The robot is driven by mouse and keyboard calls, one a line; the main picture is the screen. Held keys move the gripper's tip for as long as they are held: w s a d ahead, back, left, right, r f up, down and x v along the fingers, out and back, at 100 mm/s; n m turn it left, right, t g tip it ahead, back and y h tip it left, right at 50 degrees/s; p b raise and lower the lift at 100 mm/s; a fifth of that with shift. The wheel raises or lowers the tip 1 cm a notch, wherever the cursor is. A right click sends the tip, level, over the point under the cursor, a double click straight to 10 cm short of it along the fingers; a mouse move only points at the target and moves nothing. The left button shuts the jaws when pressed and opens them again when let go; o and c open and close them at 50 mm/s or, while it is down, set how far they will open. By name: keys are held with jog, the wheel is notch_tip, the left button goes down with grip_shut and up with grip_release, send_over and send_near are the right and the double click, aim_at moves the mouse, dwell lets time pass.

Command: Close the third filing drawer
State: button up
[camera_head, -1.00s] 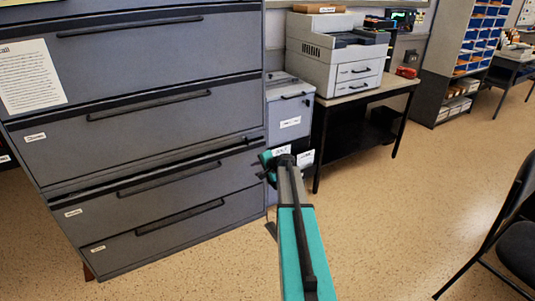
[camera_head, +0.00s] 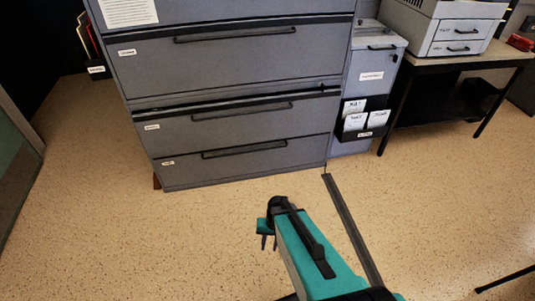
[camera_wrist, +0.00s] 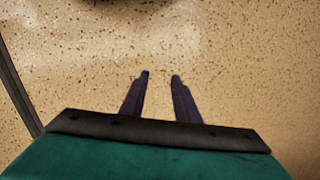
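The wide grey filing cabinet (camera_head: 342,60) stands at the top centre of the head view. Its third drawer (camera_head: 225,130), counting from the top of what shows, has a long dark handle (camera_head: 242,111) and a small white label. A dark strip runs along the drawer's upper edge; I cannot tell how far the front stands out. The lowest drawer (camera_head: 250,165) is below it and looks flush. My gripper (camera_head: 268,243) is over the floor in front of the cabinet, apart from it. In the wrist view its two fingers (camera_wrist: 160,75) are apart with nothing between them.
A narrow grey cabinet (camera_head: 370,75) with a black leaflet holder (camera_head: 362,133) stands right of the filing cabinet. A dark table (camera_head: 460,65) carries a printer (camera_head: 455,35) farther right. Speckled floor (camera_head: 110,230) is clear in front and to the left.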

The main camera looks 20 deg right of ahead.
jog(key=s+a+f+n+g+h, duration=0.1)
jog(key=s+n, duration=0.1)
jog(key=s, duration=0.6)
jog(key=s+a+n+g+h, duration=0.1)
jog(key=s+a+n+g, duration=0.1)
jog(key=s, duration=0.6)
jog(key=shift+s+f+n+g, duration=0.3)
jog(key=shift+s+f, duration=0.05)
